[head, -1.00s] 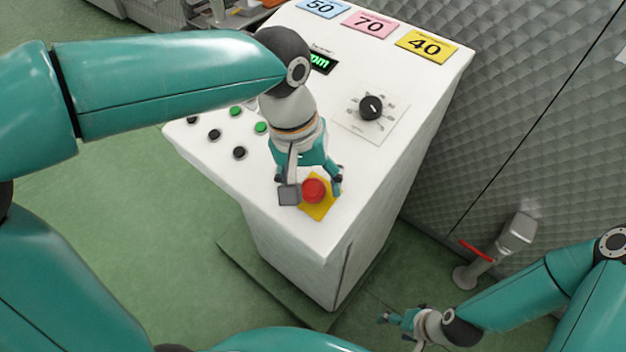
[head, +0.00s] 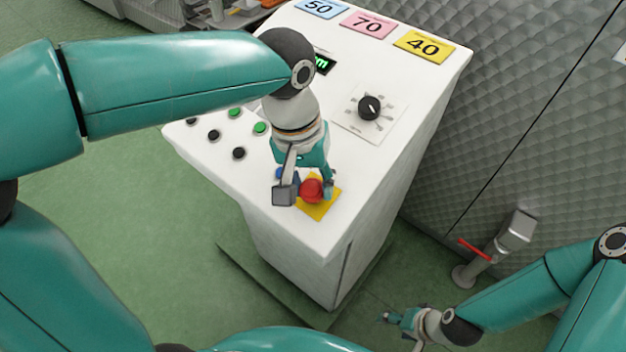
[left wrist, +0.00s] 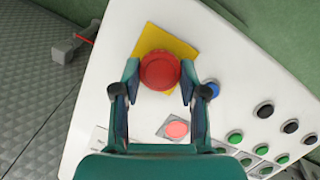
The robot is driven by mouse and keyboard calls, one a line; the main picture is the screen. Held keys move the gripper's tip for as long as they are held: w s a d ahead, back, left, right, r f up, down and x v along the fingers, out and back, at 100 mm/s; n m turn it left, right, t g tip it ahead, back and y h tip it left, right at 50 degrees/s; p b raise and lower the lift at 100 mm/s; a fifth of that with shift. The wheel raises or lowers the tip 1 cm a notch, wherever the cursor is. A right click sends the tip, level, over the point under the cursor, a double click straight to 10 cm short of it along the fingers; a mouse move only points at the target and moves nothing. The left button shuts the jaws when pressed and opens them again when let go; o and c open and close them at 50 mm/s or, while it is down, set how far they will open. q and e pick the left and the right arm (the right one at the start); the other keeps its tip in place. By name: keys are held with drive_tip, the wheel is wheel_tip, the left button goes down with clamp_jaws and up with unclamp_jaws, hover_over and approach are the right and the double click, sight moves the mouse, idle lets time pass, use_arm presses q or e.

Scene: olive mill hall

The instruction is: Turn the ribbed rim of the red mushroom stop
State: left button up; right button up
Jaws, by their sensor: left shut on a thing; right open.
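The red mushroom stop (head: 311,191) sits on a yellow plate (head: 319,209) at the near end of the white console (head: 330,235). The stop also shows in the left wrist view (left wrist: 160,71), with the yellow plate (left wrist: 152,38) around it. My left gripper (head: 306,190) is shut on the red stop, one finger on each side of its rim. In the left wrist view its fingertips (left wrist: 159,78) flank the red cap. My right gripper (head: 390,318) is open and empty, low beside the console.
A black rotary knob (head: 369,107) and several green and black buttons (head: 260,128) are on the console top. A blue button (left wrist: 208,90) lies close to the left gripper's finger. A grey post with a red handle (head: 475,249) stands by the quilted wall.

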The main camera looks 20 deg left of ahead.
use_arm(q)
drive_tip(key=m+y, duration=0.1)
drive_tip(key=m, duration=0.2)
drive_tip(key=shift+d+m+p, duration=0.1)
drive_tip(key=shift+m+p, duration=0.2)
drive_tip(key=shift+p, duration=0.05)
drive_tip(key=shift+d+m+y, duration=0.1)
drive_tip(key=shift+m+y, duration=0.3)
drive_tip(key=shift+m, duration=1.1)
drive_tip(key=o, duration=1.1)
drive_tip(key=shift+o, duration=0.2)
wheel_tip(320, 180, up, 12)
drive_tip(key=shift+s, duration=0.35)
drive_tip(key=shift+d, duration=0.1)
